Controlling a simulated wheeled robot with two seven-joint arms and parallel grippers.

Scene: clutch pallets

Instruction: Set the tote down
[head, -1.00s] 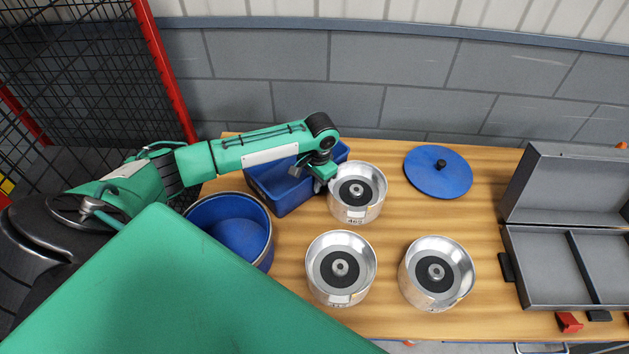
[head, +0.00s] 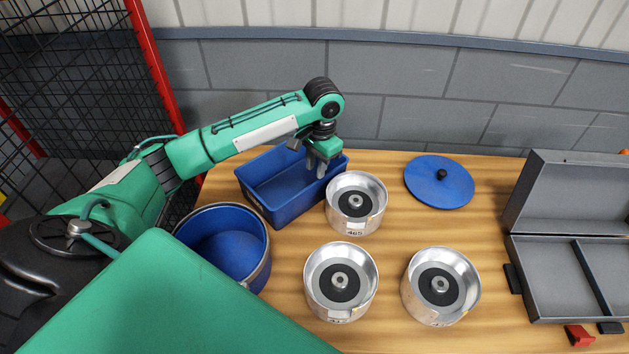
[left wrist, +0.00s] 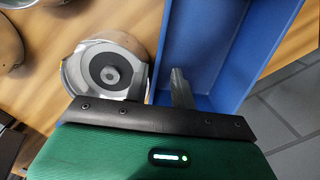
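The blue tote (head: 272,213) is an open rectangular box. It stands upright on the wooden table at the back left, and it also shows in the left wrist view (left wrist: 208,50). My left gripper (head: 318,170) points down over the tote's right end. Its two fingers look apart, with the near wall's rim between or just below them; exact contact is hard to tell. In the left wrist view one finger (left wrist: 181,88) shows against the tote's inside; the other is mostly hidden. The tote looks empty. My right gripper is not in view.
A silver clutch part (head: 356,205) stands close to the tote's right end. Two more silver parts (head: 341,283) (head: 440,287) stand nearer. A blue round bin (head: 262,270) is front left of the tote. A blue lid (head: 439,190) and an open grey case (head: 545,285) lie to the right.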

